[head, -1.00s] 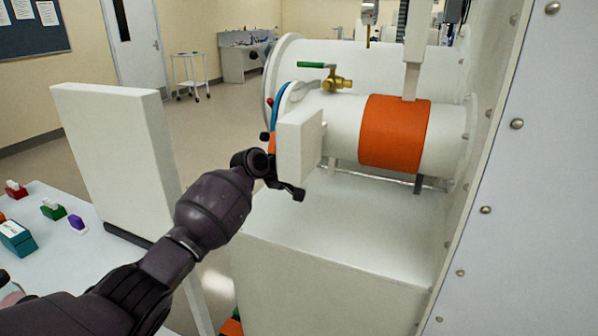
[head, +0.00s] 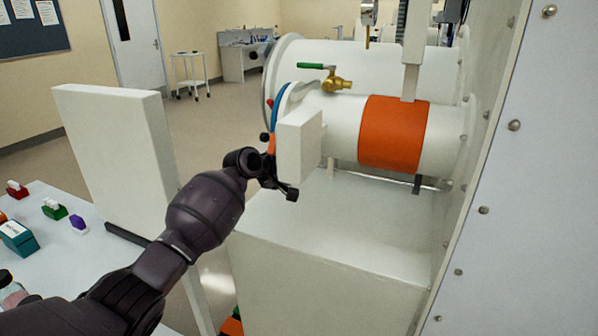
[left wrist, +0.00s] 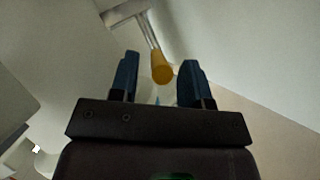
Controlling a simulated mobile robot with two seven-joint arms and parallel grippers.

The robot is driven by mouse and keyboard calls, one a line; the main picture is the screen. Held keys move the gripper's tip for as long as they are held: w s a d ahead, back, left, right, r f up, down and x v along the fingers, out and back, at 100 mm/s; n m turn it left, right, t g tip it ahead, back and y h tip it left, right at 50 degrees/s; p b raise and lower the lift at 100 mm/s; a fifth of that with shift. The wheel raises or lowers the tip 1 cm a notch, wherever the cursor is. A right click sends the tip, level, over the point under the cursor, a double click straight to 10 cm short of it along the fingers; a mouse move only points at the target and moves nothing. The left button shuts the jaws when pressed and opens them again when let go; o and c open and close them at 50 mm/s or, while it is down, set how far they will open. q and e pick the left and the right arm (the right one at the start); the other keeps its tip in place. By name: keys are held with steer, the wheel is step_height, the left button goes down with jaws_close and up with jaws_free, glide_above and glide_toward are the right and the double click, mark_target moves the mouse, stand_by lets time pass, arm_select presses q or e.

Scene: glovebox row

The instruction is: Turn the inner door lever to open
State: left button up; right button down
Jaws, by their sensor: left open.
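My left gripper (head: 278,180) is at the front end of the white cylindrical chamber (head: 343,125), beside a white block (head: 299,147). In the left wrist view its two blue fingers (left wrist: 161,64) stand apart. A lever with a yellow-orange grip (left wrist: 161,74) on a grey rod shows between the fingertips, with a gap on both sides. I cannot tell how deep the grip sits between them. In the head view the lever is not clearly visible behind my arm and the block. My right gripper is not in view.
A brass valve with a green handle (head: 312,66) sits above the orange-banded chamber. A white upright panel (head: 120,150) stands left of my arm. A table (head: 45,200) with small coloured items is at the left. A riveted wall (head: 530,200) closes off the right.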

arm_select(q)
steer(key=p+v, duration=0.1)
steer(key=v, duration=0.8)
steer(key=shift+p, duration=0.35)
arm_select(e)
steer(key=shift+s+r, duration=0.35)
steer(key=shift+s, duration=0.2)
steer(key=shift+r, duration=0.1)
